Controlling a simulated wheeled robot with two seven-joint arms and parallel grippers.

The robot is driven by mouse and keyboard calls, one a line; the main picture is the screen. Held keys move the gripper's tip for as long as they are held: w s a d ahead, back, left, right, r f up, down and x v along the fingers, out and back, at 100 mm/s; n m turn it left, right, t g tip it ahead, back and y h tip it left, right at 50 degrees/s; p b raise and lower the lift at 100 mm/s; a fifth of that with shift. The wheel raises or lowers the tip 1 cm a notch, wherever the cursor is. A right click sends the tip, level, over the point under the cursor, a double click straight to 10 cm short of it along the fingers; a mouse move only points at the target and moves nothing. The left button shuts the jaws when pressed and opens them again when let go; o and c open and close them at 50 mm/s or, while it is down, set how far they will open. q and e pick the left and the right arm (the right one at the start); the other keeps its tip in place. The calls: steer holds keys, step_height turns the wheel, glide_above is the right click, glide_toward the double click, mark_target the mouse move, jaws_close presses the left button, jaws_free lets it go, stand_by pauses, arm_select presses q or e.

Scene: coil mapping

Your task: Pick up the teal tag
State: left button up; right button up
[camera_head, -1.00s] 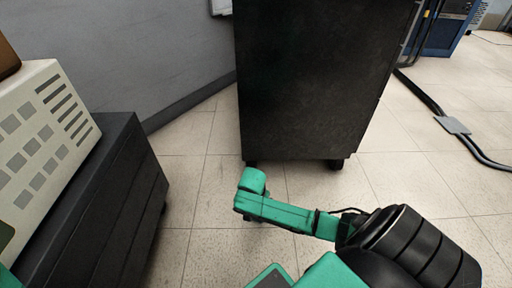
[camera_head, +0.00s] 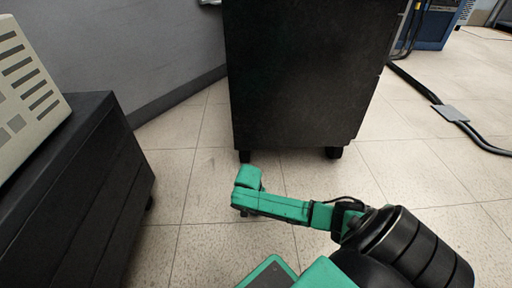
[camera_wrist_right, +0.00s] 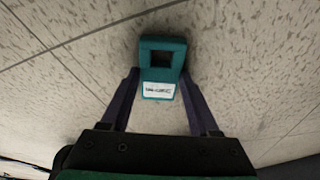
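The teal tag (camera_wrist_right: 162,58) shows in the right wrist view, a small block with a dark square opening and a white printed label. It sits between the fingertips of my right gripper (camera_wrist_right: 160,80), which close in on it from both sides and appear to touch it. The pale floor shows behind it. In the head view my right arm reaches in from the lower right, with its teal forearm in front of the dark cabinet. I cannot make out the tag or the right fingers there. My left gripper is not in view.
A tall black wheeled cabinet (camera_head: 300,75) stands ahead. A low dark cabinet (camera_head: 75,190) with a beige panelled device (camera_head: 25,90) on it stands at the left. A black cable (camera_head: 420,90) with a grey plate (camera_head: 450,113) crosses the floor at right. Tiled floor lies clear around it.

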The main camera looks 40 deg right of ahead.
steer(key=c, duration=0.3)
steer(key=shift+r, duration=0.15)
